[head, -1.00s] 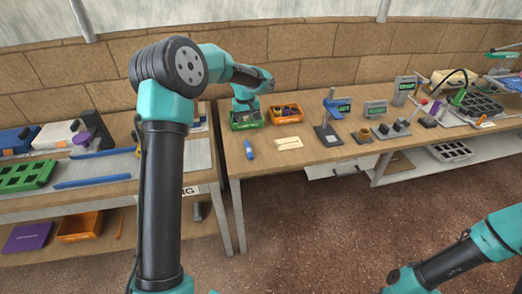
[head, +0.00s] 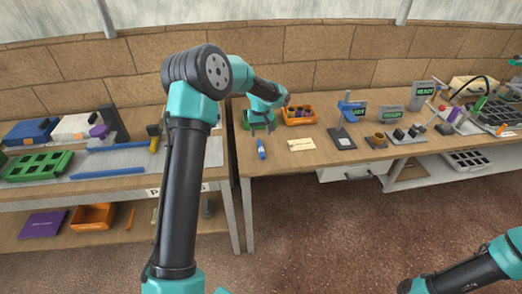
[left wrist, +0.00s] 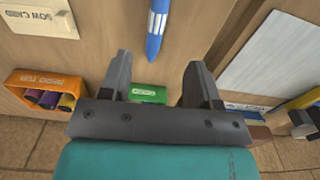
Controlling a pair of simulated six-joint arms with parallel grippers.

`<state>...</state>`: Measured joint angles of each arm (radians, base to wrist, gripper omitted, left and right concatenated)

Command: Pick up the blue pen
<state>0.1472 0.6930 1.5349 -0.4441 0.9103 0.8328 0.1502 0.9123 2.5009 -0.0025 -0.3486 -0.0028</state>
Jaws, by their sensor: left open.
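The blue pen (head: 261,150) lies on the wooden bench near its left end in the head view. It also shows in the left wrist view (left wrist: 156,32) at the top centre, tip pointing toward my jaws. My left gripper (head: 261,129) is open and empty just behind the pen in the head view. In the left wrist view its two fingers (left wrist: 157,66) are spread apart, and the pen lies beyond the fingertips, in line with the gap. My right arm shows only at the lower right of the head view; its gripper is out of sight.
A green bin (left wrist: 148,93) is partly hidden behind my left gripper. An orange bin (head: 299,117) with dark items stands to its right. A cream card (head: 301,144) lies right of the pen. Several devices stand further right. The left bench (head: 75,185) adjoins.

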